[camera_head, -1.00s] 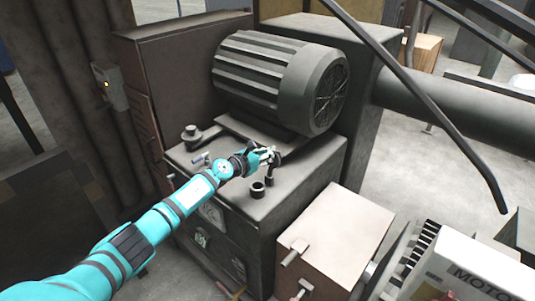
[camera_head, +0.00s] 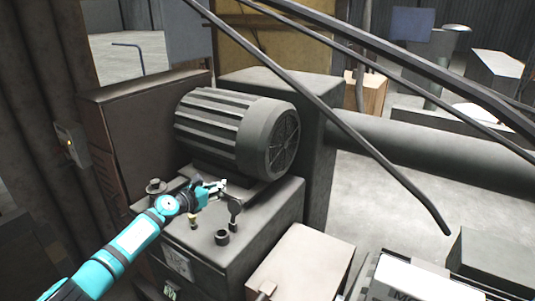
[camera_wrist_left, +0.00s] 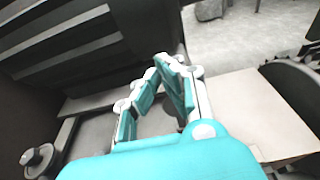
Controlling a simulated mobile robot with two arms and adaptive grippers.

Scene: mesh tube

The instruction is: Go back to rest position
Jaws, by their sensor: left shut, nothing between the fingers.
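My left arm reaches in from the lower left of the head view. Its teal and white left gripper (camera_head: 218,187) is over the top of the dark machine cabinet (camera_head: 268,213), in front of the ribbed motor (camera_head: 215,125). In the left wrist view the fingers (camera_wrist_left: 162,62) meet at their tips, with nothing seen between them. A dark upright lever with a round head (camera_head: 235,208) stands on the cabinet just right of the gripper; whether they touch I cannot tell. My right gripper is not in view.
A short dark ring (camera_head: 222,238) and a round knob (camera_head: 155,187) stand on the cabinet top. A pale box (camera_head: 300,262) is at the cabinet's right. A thin dark bar (camera_head: 330,115) slants across the scene. Open floor (camera_head: 375,200) shows behind it.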

